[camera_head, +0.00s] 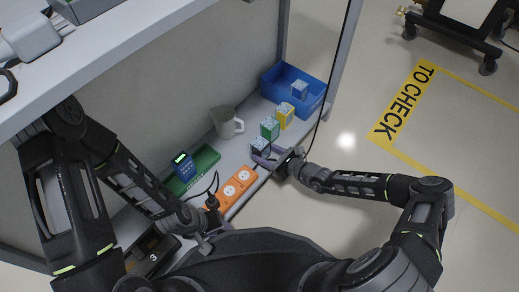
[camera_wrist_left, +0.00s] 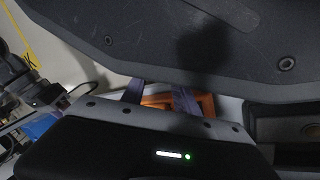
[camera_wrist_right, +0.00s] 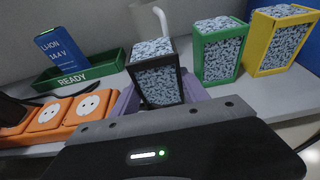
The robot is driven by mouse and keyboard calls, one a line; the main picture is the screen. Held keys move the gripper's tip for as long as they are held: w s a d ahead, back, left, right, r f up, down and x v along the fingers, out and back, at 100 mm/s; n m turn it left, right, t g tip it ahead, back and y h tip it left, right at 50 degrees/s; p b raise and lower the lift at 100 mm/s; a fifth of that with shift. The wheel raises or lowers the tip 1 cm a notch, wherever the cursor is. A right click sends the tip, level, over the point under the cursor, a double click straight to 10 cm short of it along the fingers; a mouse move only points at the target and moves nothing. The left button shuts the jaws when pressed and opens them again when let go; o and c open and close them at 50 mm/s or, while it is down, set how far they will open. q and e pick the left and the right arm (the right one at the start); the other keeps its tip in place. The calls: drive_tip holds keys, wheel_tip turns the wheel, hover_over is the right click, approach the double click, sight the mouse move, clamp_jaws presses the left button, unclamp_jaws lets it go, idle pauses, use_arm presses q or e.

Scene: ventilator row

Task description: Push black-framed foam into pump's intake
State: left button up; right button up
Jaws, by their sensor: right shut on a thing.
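The black-framed foam (camera_wrist_right: 157,80) is a small block of blue-white speckled foam in a black frame. It stands between the purple fingers of my right gripper (camera_wrist_right: 160,98), which is shut on it. In the head view the foam (camera_head: 261,144) is at the shelf's front edge with my right gripper (camera_head: 267,160) beside it. A dark device marked 3 (camera_head: 150,250), perhaps the pump, is at the lower left; my arm and body partly cover it, and I cannot make out an intake. My left gripper (camera_wrist_left: 160,100) is open and empty, low near my body.
Green-framed (camera_head: 270,128) and yellow-framed (camera_head: 285,113) foams stand beyond the black one. A blue bin (camera_head: 318,98) holds another foam. A jug (camera_head: 225,122), an orange socket strip (camera_head: 237,187) and a green READY tray (camera_head: 205,159) with a blue battery (camera_head: 182,165) share the shelf.

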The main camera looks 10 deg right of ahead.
sight(266, 152)
drive_tip(key=c, duration=0.8)
drive_tip(key=shift+r+p, duration=1.05)
drive_tip(key=shift+p, duration=0.15)
drive_tip(key=shift+s+d+p, duration=0.75)
drive_tip(key=shift+s+d, duration=0.25)
drive_tip(key=shift+s, duration=0.05)
drive_tip(key=shift+d, duration=0.1)
